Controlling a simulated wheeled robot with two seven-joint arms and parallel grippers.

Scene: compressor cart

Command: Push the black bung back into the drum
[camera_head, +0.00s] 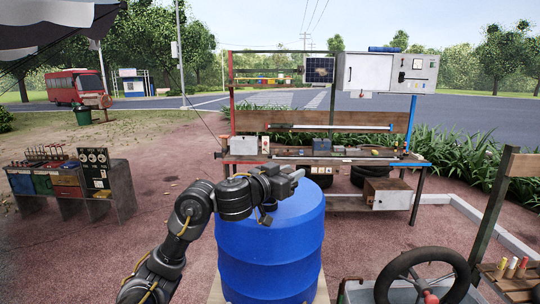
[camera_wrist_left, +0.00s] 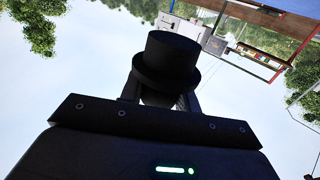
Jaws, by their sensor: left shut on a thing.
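The blue drum (camera_head: 270,262) stands upright in front of me at the lower middle of the head view. My left arm reaches in from the left, and my left gripper (camera_head: 288,178) is over the drum's top. In the left wrist view the black bung (camera_wrist_left: 171,58), a short cylinder with a wider flange, is between the fingers of my left gripper (camera_wrist_left: 160,98), which is shut on it. I cannot clearly make out the bung in the head view. The drum's opening is not visible; my arm covers part of the top. My right gripper is not in view.
A workbench (camera_head: 330,157) with tools stands behind the drum. A low tool stand (camera_head: 65,180) is at the left. Open reddish ground lies left of the drum.

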